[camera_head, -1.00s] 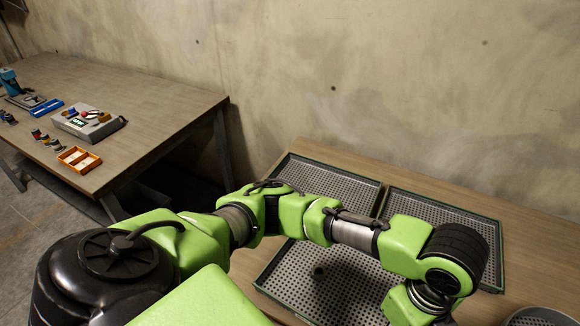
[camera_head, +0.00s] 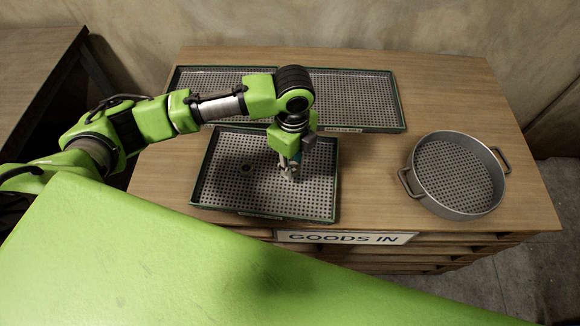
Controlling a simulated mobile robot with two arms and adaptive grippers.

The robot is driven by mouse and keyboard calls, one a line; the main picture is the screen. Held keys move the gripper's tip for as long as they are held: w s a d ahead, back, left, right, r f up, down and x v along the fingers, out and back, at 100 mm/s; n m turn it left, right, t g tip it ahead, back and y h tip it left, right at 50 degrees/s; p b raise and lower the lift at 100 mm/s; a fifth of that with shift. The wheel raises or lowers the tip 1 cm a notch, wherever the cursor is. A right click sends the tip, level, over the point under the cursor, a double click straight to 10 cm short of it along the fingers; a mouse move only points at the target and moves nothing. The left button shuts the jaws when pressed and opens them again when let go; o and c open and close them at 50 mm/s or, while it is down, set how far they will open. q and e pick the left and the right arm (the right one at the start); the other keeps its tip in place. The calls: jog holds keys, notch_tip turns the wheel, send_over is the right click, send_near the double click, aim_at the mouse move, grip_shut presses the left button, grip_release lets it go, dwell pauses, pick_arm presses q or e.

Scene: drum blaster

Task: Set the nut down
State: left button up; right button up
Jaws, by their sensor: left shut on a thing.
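My left gripper (camera_head: 289,174) points down over the front perforated tray (camera_head: 215,188), right of its middle. It is shut on the nut, which is too small and too much covered by the fingers to make out clearly. I cannot tell whether the nut touches the tray floor. A small dark round spot (camera_head: 246,168) shows on the tray left of the gripper; I cannot tell what it is. My right gripper is not in view.
More green-rimmed trays (camera_head: 360,105) lie empty along the back of the wooden bench (camera_head: 390,65). A round perforated pan (camera_head: 455,178) with two handles stands at the right. A "GOODS IN" sign (camera_head: 345,237) is on the front edge. Another table (camera_head: 35,85) stands at the left.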

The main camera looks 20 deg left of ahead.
pick_arm(q)
jog(key=shift+w+a+f, duration=0.15)
jog(key=shift+f, duration=0.1)
jog(key=f, duration=0.3)
jog(key=shift+w+a+f+p, duration=0.2)
jog(key=shift+a+f+p, duration=0.1)
jog(key=shift+f+p, duration=0.05)
jog(key=shift+f, duration=0.1)
jog(key=shift+f, duration=0.1)
jog(key=o, duration=1.2)
jog(key=shift+c, duration=0.2)
notch_tip(320, 180, up, 12)
jog(key=shift+r+b, duration=0.15)
jog(key=shift+b, duration=0.25)
